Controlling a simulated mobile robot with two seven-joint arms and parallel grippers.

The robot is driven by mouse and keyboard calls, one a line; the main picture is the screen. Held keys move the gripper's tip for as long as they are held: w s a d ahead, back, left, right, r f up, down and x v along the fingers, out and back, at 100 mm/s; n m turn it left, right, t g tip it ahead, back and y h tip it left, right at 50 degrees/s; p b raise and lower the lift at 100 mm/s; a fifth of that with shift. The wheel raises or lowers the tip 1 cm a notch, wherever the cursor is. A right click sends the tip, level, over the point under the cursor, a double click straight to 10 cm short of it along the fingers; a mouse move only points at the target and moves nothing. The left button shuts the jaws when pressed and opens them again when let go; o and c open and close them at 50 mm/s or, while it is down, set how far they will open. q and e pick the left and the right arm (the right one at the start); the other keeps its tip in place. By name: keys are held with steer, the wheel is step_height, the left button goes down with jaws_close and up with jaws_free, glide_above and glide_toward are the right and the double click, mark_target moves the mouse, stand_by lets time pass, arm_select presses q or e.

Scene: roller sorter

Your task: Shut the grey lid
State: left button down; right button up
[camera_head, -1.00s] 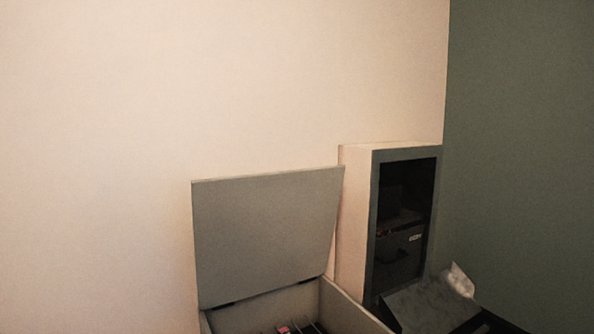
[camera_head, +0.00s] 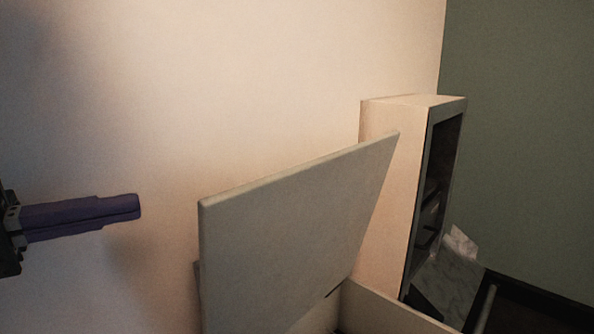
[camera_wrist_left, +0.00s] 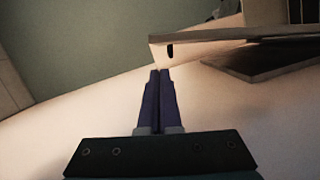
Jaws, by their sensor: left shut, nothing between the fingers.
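The grey lid (camera_head: 290,235) stands raised, tilted up from the back of a pale box (camera_head: 375,311) at the bottom of the head view. My left gripper (camera_head: 138,206) has purple fingers and comes in from the left edge, apart from the lid and to its left. Its fingers are closed together and empty. In the left wrist view the shut fingers (camera_wrist_left: 159,76) point toward a pale panel edge (camera_wrist_left: 215,40); I cannot tell which part this is. Most of the box's inside is hidden behind the lid and below the frame. My right gripper is not in view.
A tall pale cabinet (camera_head: 393,130) with a dark open front stands just right of the lid. A tilted grey marbled panel (camera_head: 450,285) lies at the lower right. A bare pale wall (camera_head: 200,80) is behind, with a green wall (camera_head: 520,160) at the right.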

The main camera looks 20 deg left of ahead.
arm_select(q)
steer(key=p+x, duration=0.1)
steer(key=x, duration=0.9)
steer(key=shift+d+p, duration=0.1)
steer(key=shift+p, duration=0.3)
